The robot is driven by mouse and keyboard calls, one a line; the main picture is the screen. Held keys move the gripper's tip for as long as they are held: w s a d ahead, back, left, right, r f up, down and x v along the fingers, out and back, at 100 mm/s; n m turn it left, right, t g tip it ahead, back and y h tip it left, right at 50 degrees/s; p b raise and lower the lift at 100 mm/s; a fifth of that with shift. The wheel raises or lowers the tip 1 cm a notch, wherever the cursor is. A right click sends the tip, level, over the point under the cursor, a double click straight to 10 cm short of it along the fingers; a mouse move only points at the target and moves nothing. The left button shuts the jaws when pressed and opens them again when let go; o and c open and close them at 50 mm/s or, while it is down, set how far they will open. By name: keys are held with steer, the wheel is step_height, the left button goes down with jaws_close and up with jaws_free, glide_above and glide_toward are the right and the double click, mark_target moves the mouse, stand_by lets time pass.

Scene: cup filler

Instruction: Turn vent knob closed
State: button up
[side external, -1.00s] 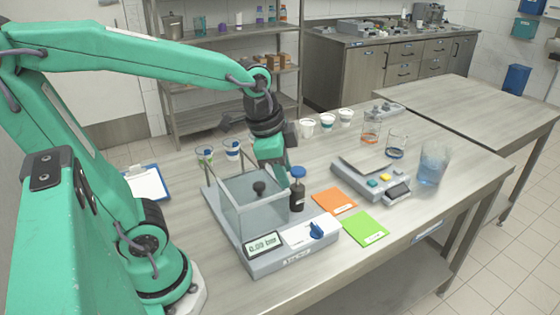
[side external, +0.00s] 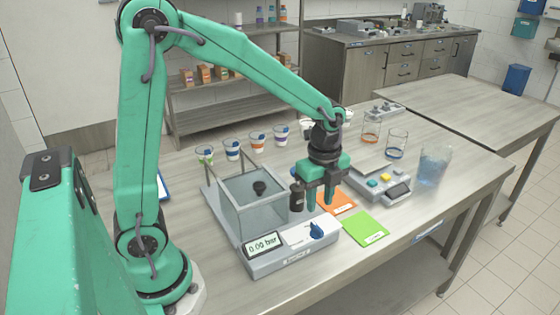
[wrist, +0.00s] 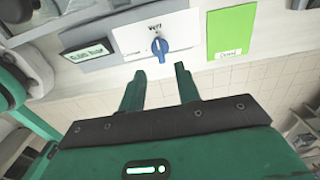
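The vent knob (side external: 317,230) is blue and sits on a white label plate at the front of the vacuum chamber unit. In the wrist view the knob (wrist: 160,46) has its long axis nearly upright in the picture, below lettering too small to read surely. My gripper (side external: 319,207) is above the unit's right side, fingers pointing down, apart from the knob. In the wrist view my gripper (wrist: 159,74) is open and empty, its two fingers on either side of the knob's line. The display (side external: 263,245) seems to read 0.00 bar.
The clear chamber (side external: 240,210) stands left of the knob. A dark bottle (side external: 297,197) stands close beside my gripper. Orange (side external: 340,204) and green (side external: 366,229) cards lie to the right. A scale (side external: 400,192), a blue-tinted beaker (side external: 433,166) and several cups stand farther off.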

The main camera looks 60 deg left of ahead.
mark_target(317, 226)
steer(key=shift+f, duration=3.9)
jaws_close()
